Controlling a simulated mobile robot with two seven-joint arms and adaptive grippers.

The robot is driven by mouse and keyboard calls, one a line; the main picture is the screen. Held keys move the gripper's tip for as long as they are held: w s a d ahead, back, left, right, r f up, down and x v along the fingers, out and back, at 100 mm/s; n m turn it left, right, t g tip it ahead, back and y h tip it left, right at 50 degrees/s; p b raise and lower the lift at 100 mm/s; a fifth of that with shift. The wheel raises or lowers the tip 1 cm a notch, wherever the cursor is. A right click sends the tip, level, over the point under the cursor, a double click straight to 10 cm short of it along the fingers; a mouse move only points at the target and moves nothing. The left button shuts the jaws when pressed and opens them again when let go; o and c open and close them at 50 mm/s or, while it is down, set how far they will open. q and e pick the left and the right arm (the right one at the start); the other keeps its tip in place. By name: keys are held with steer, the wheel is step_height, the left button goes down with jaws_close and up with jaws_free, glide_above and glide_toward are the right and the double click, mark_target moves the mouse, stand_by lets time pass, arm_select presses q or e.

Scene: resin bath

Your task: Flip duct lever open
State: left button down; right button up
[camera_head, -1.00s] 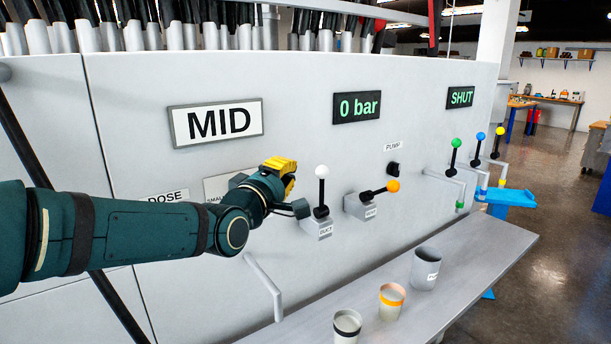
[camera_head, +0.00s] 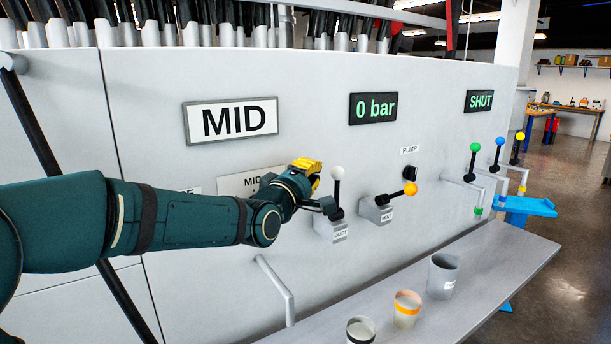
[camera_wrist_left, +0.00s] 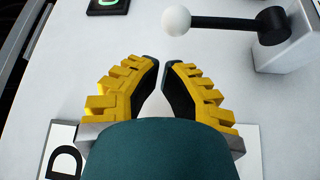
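The duct lever (camera_head: 337,193) has a black stem and a white ball knob. It stands upright on a grey base labelled DUCT. In the left wrist view its white ball (camera_wrist_left: 176,20) is just beyond the fingertips, and its stem runs right to the base. My left gripper (camera_wrist_left: 162,63) has yellow fingers with black pads, its tips almost together and nothing between them. In the head view the left gripper (camera_head: 317,177) is immediately left of the lever, near knob height; contact does not show. My right gripper is in neither view.
An orange-knobbed lever (camera_head: 397,196) lies sideways right of the duct lever. Green, blue and yellow-knobbed levers stand farther right. A pipe handle (camera_head: 277,290) juts out below my arm. Several cups stand on the ledge (camera_head: 500,262). Displays read MID, 0 bar and SHUT.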

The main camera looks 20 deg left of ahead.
arm_select(q)
steer(key=w, duration=0.5)
steer(key=shift+w+d+r+p, duration=0.2)
steer(key=shift+w+d+p, duration=0.1)
steer(key=shift+d+p, duration=0.1)
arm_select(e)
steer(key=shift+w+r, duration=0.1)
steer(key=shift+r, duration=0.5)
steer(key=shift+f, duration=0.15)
